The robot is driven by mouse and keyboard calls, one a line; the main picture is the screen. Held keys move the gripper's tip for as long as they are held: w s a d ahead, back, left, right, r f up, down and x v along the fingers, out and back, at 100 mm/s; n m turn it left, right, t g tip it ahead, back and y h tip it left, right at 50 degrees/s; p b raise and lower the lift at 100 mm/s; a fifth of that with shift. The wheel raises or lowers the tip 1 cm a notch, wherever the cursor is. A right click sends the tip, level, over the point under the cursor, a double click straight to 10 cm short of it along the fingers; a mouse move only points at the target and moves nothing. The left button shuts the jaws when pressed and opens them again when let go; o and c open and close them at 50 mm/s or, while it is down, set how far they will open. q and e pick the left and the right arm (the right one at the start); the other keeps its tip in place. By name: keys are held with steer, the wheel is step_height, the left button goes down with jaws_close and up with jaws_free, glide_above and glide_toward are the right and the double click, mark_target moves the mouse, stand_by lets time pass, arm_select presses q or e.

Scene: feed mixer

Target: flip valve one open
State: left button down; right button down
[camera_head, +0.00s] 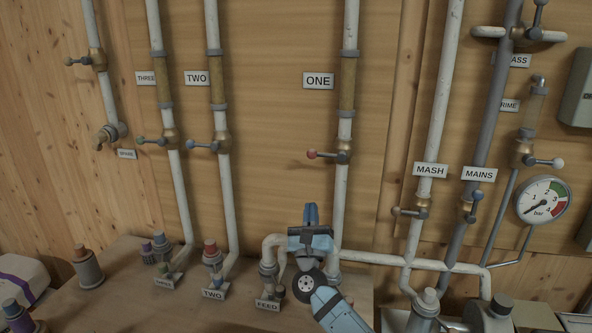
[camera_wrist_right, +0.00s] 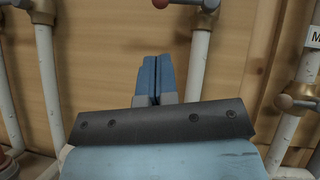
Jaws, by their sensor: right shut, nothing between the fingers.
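Valve one (camera_head: 344,152) is a brass valve on the white pipe under the ONE label (camera_head: 318,81). Its lever lies level, crosswise to the pipe, with a red knob (camera_head: 312,154) at its left end. In the right wrist view the red knob (camera_wrist_right: 160,4) and brass body (camera_wrist_right: 205,18) show at the top edge. My right gripper (camera_head: 311,209) is below and left of the valve, apart from it. Its blue fingers (camera_wrist_right: 155,80) are closed together with nothing between them. My left gripper is not in view.
Valve two (camera_head: 221,143) and valve three (camera_head: 168,139) stand on pipes to the left. The MASH pipe (camera_head: 433,125), MAINS pipe (camera_head: 482,140) and gauge (camera_head: 543,200) are to the right. The FEED fitting (camera_head: 268,275) is just left of my right gripper. The board around the red knob is clear.

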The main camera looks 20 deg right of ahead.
mark_target(328, 155)
steer(key=shift+w+d+r+m+h, duration=0.1)
steer(key=shift+w+r+m+h, duration=0.25)
steer(key=shift+m, duration=0.25)
steer(key=shift+s+g+h, duration=0.1)
steer(key=shift+g+h, duration=0.15)
steer(key=shift+g, duration=0.05)
steer(key=shift+d, duration=0.1)
steer(key=shift+r, duration=0.1)
steer(key=p+x, duration=0.3)
steer(key=x, duration=0.6)
steer(key=shift+w+r, duration=0.15)
steer(key=shift+w, duration=0.25)
steer(key=shift+d, duration=0.15)
